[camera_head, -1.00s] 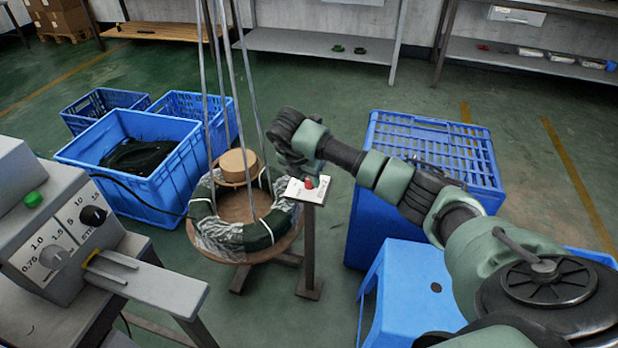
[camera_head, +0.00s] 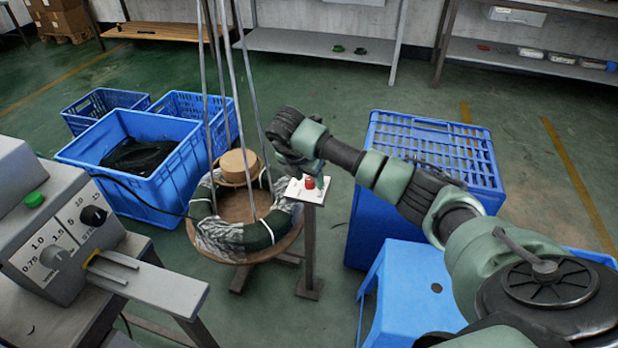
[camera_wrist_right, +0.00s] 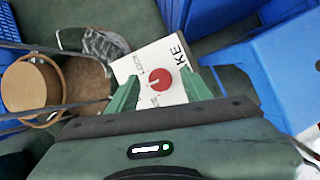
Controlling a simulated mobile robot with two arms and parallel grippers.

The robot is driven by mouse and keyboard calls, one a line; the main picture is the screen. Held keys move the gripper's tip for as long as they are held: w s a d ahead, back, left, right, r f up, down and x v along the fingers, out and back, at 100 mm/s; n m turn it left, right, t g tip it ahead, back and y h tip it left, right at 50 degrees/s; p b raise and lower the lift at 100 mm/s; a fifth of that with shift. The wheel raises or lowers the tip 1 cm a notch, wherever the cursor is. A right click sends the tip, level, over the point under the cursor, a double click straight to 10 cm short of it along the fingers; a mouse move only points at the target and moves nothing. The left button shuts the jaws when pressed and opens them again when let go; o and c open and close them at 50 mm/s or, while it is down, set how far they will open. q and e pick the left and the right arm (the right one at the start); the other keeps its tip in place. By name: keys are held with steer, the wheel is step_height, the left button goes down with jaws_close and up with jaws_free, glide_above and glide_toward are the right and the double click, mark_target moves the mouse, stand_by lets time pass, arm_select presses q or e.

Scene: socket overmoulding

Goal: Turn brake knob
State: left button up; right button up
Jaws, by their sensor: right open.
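The brake knob (camera_head: 309,183) is a small red knob on a white plate (camera_head: 296,190) on top of a dark post. In the right wrist view the red knob (camera_wrist_right: 159,80) has a pale pointer line, and the white plate (camera_wrist_right: 178,52) carries printed lettering. My right gripper (camera_wrist_right: 160,92) is open, with its green fingers on either side of the knob in that view; I cannot tell whether they touch it. In the head view my right arm reaches in from the right and its hand is just above and behind the plate. My left gripper is not in view.
A round wooden stand (camera_head: 236,205) with a wrapped cable coil and rods stands left of the post. Blue crates (camera_head: 170,190) are at the left. A large blue crate (camera_head: 478,150) and a blue stool (camera_head: 420,290) are at the right. A grey machine (camera_head: 50,240) is at front left.

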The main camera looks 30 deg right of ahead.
arm_select(q)
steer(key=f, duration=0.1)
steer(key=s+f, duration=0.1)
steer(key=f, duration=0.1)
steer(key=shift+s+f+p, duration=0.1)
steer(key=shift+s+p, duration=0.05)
steer(key=shift+p, duration=0.25)
arm_select(e)
steer(key=v, duration=0.7)
steer(key=shift+r, duration=0.3)
